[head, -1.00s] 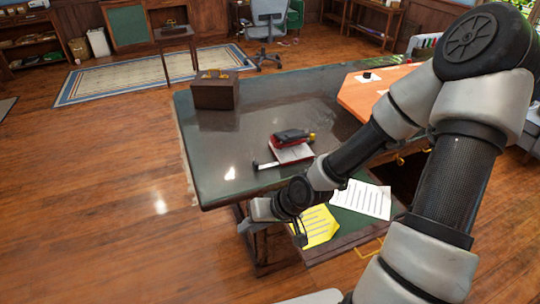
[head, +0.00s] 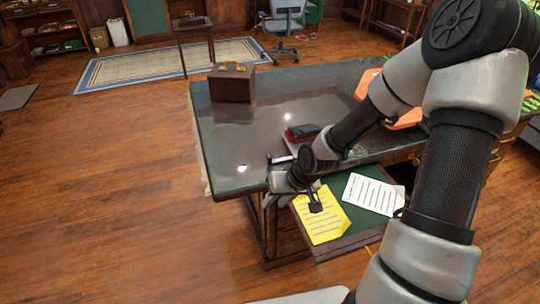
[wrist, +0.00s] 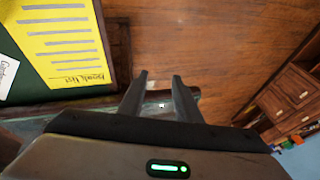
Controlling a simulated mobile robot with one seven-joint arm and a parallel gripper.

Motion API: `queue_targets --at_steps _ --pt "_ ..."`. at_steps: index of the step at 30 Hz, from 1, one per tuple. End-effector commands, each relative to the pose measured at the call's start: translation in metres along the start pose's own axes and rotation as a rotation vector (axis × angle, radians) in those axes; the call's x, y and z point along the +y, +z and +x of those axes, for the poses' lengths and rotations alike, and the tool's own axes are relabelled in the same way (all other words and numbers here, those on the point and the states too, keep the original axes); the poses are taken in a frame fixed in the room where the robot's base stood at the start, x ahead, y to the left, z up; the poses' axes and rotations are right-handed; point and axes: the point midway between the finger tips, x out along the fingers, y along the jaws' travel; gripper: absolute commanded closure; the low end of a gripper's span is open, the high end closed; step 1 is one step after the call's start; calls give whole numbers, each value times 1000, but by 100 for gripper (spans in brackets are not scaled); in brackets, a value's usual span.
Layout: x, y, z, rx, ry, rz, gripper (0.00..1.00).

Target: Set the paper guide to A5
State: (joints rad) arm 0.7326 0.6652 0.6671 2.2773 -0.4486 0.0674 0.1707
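A red and black device (head: 303,132), apparently a hole punch, sits on the dark desktop (head: 235,140). A thin bar with a dark end (head: 276,160), perhaps its paper guide, sticks out at its near left. My arm hides much of the device, and its size setting cannot be read. My gripper (head: 272,202) is near the desk's front edge, below and left of the device. In the wrist view its two fingers (wrist: 160,77) are apart with nothing between them. The device is not recognisable in the wrist view.
An open drawer (head: 345,228) juts out below the desktop with a yellow sheet (head: 324,225) and a white sheet (head: 373,194). A brown box (head: 232,85) stands at the desk's back left. An orange board (head: 400,118) lies at the right.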

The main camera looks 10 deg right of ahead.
Motion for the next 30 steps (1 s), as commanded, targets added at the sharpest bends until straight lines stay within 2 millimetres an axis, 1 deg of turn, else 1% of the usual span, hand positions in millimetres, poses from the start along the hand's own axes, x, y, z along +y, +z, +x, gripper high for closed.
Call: queue_targets --at_steps 1,2,3,5,6,9,10,13,15,17,20,30 --pt "11 -32 -4 5 64 -29 69" --pt "18 -49 -8 4 99 -38 69" --pt "24 -72 -15 4 141 -51 69" --pt "27 -106 -29 12 189 -67 69" --pt "26 -126 -40 18 212 -77 69" --pt "17 -166 -65 39 247 -97 69" --pt "14 -174 -71 43 252 -101 69" --pt "7 -190 -82 52 260 -110 69" --pt "6 -193 -82 52 261 -111 69" --pt "8 -193 -77 50 261 -110 69" --pt "12 -194 -61 50 260 -109 69" --pt "31 -198 11 49 260 -110 69"
